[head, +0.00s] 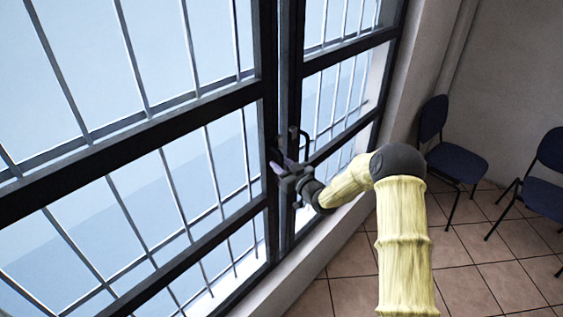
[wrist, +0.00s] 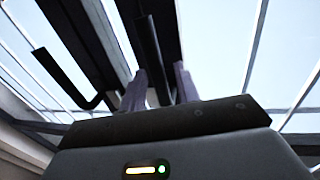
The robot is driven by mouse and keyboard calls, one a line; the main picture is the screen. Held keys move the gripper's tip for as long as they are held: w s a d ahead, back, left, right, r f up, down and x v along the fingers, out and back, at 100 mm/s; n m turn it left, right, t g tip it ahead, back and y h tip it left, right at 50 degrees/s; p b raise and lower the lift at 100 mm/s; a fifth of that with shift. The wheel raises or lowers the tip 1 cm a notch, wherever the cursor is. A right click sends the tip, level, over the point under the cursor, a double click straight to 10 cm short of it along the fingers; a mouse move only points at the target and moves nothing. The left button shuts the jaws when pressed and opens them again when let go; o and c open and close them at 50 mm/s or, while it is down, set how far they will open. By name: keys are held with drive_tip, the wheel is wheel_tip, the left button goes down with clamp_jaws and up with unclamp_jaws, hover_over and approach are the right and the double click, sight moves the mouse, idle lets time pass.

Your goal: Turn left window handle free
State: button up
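The window has two dark-framed sashes meeting at a dark upright (head: 285,80) in the head view. My gripper (head: 284,164), with purple fingers, is at this upright, at about mid-height. In the wrist view the two fingers (wrist: 160,75) stand apart, with a dark handle bar (wrist: 150,40) running between them. The bar appears nearer the left finger, with a small gap to the right one; I cannot tell whether either touches. In the head view my gripper largely hides this handle. A second black handle (head: 304,141) shows just right of my gripper; a bent black handle is at left in the wrist view (wrist: 65,80).
Light metal bars (head: 135,60) stand behind the glass. A pale sill (head: 300,245) runs below the window. Dark blue chairs (head: 455,160) stand against the right wall, clear of my arm. The tiled floor (head: 470,260) between is open.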

drive_tip(key=shift+a, duration=0.1)
clamp_jaws()
drive_tip(key=shift+a, duration=0.1)
idle(0.3)
